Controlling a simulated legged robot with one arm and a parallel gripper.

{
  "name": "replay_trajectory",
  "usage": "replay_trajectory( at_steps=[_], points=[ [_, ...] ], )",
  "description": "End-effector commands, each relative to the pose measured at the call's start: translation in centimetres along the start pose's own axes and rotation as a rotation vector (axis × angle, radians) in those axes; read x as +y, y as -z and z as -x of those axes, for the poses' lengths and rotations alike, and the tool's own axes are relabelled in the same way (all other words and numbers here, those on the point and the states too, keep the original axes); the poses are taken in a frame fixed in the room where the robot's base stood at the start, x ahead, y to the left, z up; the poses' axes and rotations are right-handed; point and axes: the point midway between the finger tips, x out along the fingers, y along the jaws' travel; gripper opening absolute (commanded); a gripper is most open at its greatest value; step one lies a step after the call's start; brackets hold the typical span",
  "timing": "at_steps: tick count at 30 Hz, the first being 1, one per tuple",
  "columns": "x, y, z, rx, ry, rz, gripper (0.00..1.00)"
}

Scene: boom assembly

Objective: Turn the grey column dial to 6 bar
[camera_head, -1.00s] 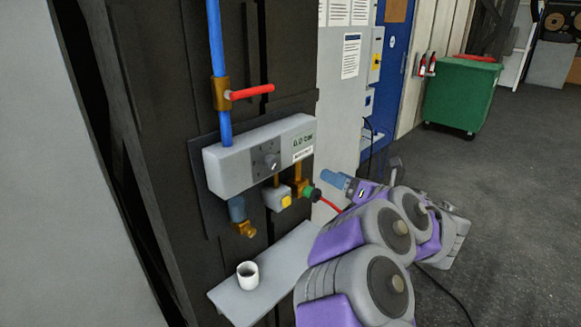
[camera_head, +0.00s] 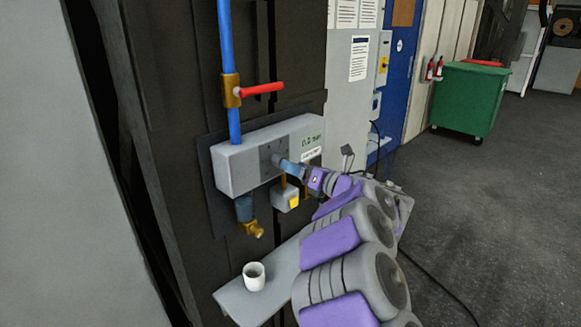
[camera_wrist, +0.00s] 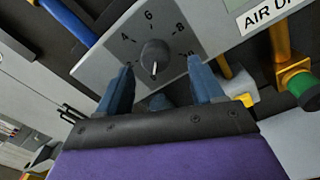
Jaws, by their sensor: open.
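The grey dial (camera_wrist: 154,55) sits on the grey panel box (camera_head: 240,168) on the dark column. In the wrist view its scale shows 4, 6, 8 and a partly hidden 10, with 6 just above the dial. A small white mark on the dial points down, away from the 6. My gripper (camera_wrist: 160,82) is open, its two blue fingers below the dial on either side, with nothing between them. In the head view my gripper (camera_head: 284,162) is in front of the dial and mostly hides it. The green readout (camera_head: 312,140) seems to show about 0.2 bar.
A red-handled valve (camera_head: 262,89) on a blue pipe (camera_head: 226,60) stands above the box. A yellow-and-grey fitting (camera_head: 286,198) and a brass tap (camera_head: 253,229) hang below. A white cup (camera_head: 254,276) stands on the shelf (camera_head: 280,268). A green bin (camera_head: 468,98) is far right.

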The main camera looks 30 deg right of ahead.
Motion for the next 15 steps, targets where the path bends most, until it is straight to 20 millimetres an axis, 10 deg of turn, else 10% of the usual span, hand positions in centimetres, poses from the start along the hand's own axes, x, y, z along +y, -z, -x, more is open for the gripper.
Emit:
replay_trajectory(
  at_steps=[15],
  points=[
    [-0.9,-0.3,-3.2,-0.004,0.001,-0.007,0.67]
  ],
)
